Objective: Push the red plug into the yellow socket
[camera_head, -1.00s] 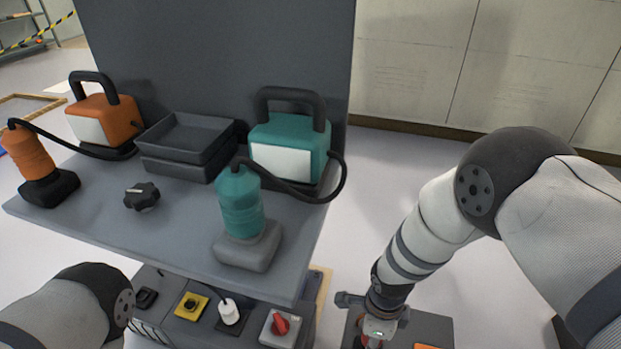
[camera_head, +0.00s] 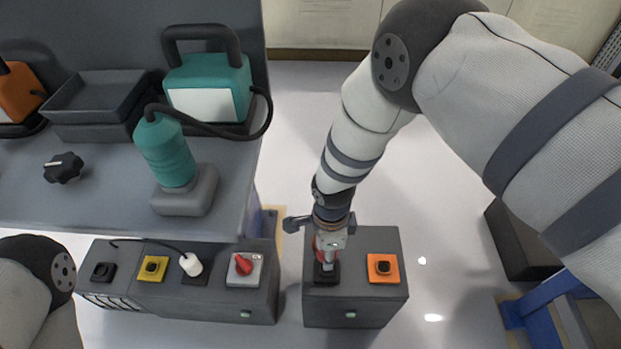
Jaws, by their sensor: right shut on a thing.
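The red plug (camera_head: 319,248) shows as a small patch of red at my right gripper (camera_head: 327,262), which is shut on it. The gripper points down over a black socket (camera_head: 325,279) on the right-hand dark box; it hides most of the plug, and I cannot tell whether the plug is seated in or just above that socket. The yellow socket (camera_head: 153,268), with a black centre, sits on top of the left-hand dark box, well to the left of the gripper, and nothing is in it. My left arm enters at the lower left; its gripper is out of view.
On the left box (camera_head: 225,300) are a white plug (camera_head: 191,264) with a cable and a red rotary switch (camera_head: 244,265). An orange socket (camera_head: 382,267) is beside my right gripper. The grey table (camera_head: 110,200) overhangs behind the left box, carrying a teal device (camera_head: 165,150).

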